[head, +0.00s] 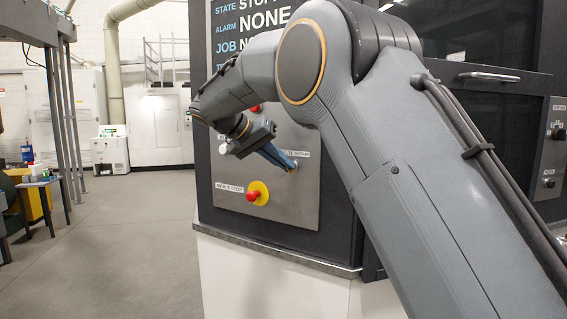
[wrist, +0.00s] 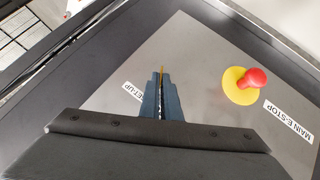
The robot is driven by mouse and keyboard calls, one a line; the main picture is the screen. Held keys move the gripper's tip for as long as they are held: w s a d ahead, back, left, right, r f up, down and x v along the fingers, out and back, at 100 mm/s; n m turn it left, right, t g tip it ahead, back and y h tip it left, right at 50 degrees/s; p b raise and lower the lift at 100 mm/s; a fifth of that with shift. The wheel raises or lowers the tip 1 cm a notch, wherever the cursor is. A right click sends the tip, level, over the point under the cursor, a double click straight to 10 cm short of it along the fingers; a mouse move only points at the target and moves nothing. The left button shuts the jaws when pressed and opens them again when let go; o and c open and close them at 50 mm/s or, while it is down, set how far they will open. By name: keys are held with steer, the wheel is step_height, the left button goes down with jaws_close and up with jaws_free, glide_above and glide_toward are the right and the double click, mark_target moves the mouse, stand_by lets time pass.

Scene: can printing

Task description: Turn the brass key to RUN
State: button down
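My gripper (head: 288,162) is at the grey control panel (head: 285,213) in the head view, its blue fingers pointing at the spot beside a label ending in "SET-UP". In the wrist view the two fingers (wrist: 160,82) are close together, with a thin brass sliver, the brass key (wrist: 162,71), showing between and just beyond their tips. The fingers look shut on the key. Most of the key and its lock are hidden by the fingers, so I cannot tell its angle. The RUN mark is not visible.
A red mushroom button on a yellow disc, labelled MAIN E-STOP (head: 257,193), sits below left of my gripper; it also shows in the wrist view (wrist: 254,79). Another red button (head: 255,108) is above. A screen (head: 245,30) reading ALARM NONE is higher. Open floor lies left.

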steer(key=c, duration=2)
jaws_free()
steer(key=shift+a, duration=0.1)
steer(key=b+v, duration=0.2)
steer(key=v, duration=0.5)
steer(key=shift+a+r, duration=0.25)
steer(key=shift+r, duration=0.05)
steer(key=shift+s, duration=0.1)
